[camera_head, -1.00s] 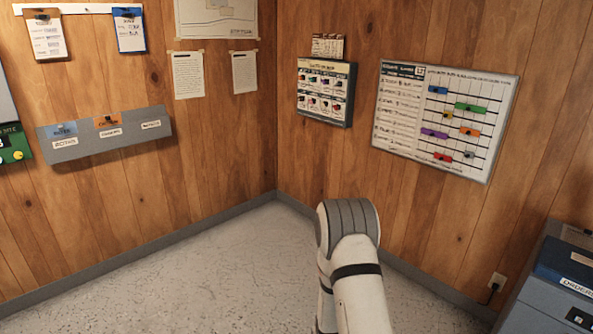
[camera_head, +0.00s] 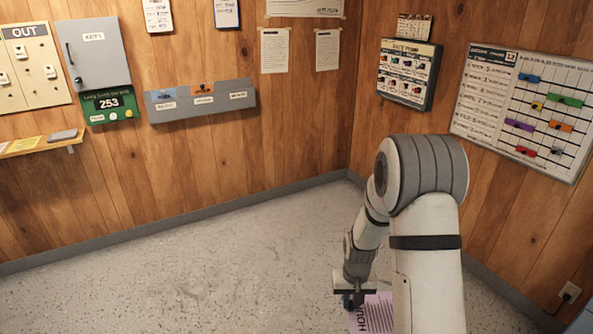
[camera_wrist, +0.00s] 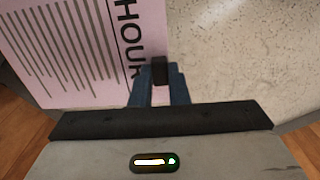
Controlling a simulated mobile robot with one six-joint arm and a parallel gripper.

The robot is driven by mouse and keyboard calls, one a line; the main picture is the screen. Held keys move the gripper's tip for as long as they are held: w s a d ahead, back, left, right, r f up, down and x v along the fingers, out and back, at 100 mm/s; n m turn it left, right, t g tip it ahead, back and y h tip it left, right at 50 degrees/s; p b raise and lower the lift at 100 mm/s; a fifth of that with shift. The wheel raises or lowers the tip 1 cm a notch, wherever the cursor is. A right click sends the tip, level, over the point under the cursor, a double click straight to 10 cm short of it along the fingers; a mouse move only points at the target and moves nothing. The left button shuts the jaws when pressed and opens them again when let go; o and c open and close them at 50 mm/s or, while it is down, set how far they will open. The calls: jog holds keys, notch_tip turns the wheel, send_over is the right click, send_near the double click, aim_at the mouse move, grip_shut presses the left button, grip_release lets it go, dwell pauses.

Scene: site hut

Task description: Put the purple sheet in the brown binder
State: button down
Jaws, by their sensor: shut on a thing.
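My gripper (camera_head: 353,300) points down at the bottom of the head view, partly beside my own arm. It is shut on a pale purple sheet (camera_head: 376,317), which carries printed lines and large dark letters. In the wrist view my gripper (camera_wrist: 159,78) shows blue fingers closed at the edge of the sheet (camera_wrist: 62,40), beside the letters "HOUR". The sheet spreads to the upper left there. Its lower part is cut off in the head view. No brown binder shows in either view.
A grey wall rack (camera_head: 205,110) hangs on the back wall. A small shelf (camera_head: 40,145) juts out at the left, near a grey key box (camera_head: 94,58). A chart board (camera_head: 530,105) is on the right wall. The speckled floor (camera_head: 190,270) ahead is clear.

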jog(key=shift+a+r, duration=0.15)
jog(key=shift+a, duration=0.1)
jog(key=s+f, duration=0.4)
jog(key=f, duration=1)
jog(key=shift+f, duration=0.35)
jog(key=shift+w, duration=0.1)
